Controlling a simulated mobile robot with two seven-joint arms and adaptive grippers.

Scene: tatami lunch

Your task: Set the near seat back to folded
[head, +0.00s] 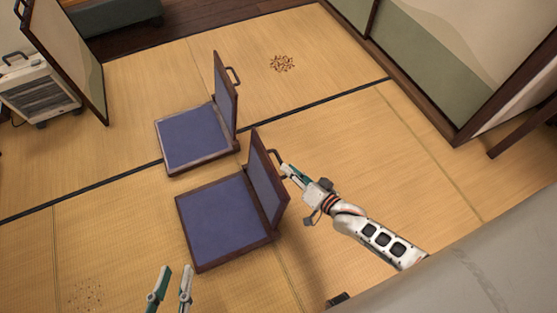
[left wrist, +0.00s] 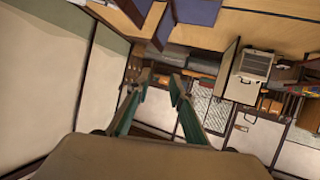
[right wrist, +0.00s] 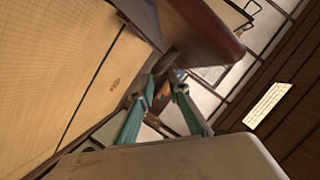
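The near seat (head: 222,216) lies on the tatami, with a blue cushion and dark wooden frame. Its back (head: 266,180) stands up at the right edge of the cushion, close to upright. A dark handle (head: 275,155) sticks out from the rear of the back. My right gripper (head: 286,171) is at this handle, behind the back. In the right wrist view its fingers (right wrist: 164,88) are apart, with the dark handle at their tips; I cannot tell whether they touch it. My left gripper (head: 173,274) is open and empty over the floor in front of the near seat.
A second seat (head: 194,139) with its back (head: 226,92) raised stands just beyond the near one. A white heater (head: 42,93) and a screen (head: 66,58) are at the far left. The tatami right of the seats is clear up to the sliding doors (head: 450,70).

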